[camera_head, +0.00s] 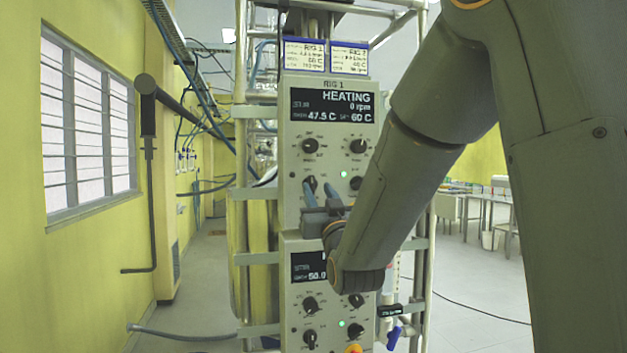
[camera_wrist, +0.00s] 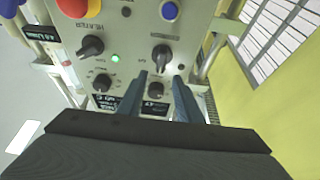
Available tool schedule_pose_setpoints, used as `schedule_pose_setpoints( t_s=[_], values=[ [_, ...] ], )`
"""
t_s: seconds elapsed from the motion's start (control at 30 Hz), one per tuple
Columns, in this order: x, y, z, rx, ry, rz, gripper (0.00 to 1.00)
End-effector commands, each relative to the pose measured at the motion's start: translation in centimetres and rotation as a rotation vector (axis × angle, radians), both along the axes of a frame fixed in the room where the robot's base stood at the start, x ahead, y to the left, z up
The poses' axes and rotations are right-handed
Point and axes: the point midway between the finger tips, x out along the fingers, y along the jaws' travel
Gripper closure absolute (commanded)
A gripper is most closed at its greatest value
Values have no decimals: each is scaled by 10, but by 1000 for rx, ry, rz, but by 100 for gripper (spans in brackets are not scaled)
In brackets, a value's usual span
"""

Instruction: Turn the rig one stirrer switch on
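The rig one panel (camera_head: 334,165) is grey, with a display (camera_head: 332,107) reading HEATING and 0 rpm. The dark lower-left knob, which I take as the stirrer switch (camera_head: 310,182), is partly hidden by my gripper (camera_head: 321,186). In the upside-down wrist view this switch (camera_wrist: 162,55) stands just beyond the fingertips, roughly in line with the gap. My gripper (camera_wrist: 160,76) is open, its two blue fingers apart on either side of that gap. I cannot tell whether they touch the panel. No lit lamp shows beside this switch.
The heater switch (camera_wrist: 90,47) has a lit green lamp (camera_wrist: 115,58) beside it. A red button (camera_wrist: 75,6) and a blue button (camera_wrist: 169,11) are near. Another panel (camera_head: 328,318) sits below. Frame posts (camera_head: 241,150) flank the rig, and a pipe (camera_head: 152,200) stands left.

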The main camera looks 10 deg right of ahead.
Motion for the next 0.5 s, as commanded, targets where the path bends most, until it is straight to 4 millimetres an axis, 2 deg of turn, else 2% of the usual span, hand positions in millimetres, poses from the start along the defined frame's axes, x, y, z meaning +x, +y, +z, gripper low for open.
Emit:
schedule_pose_setpoints(
  t_s=[0.3, 0.5],
  values=[
    [43, 0, 19, 0, 2, 0, 68],
    [55, 0, 22, 0, 4, 0, 68]
  ],
)
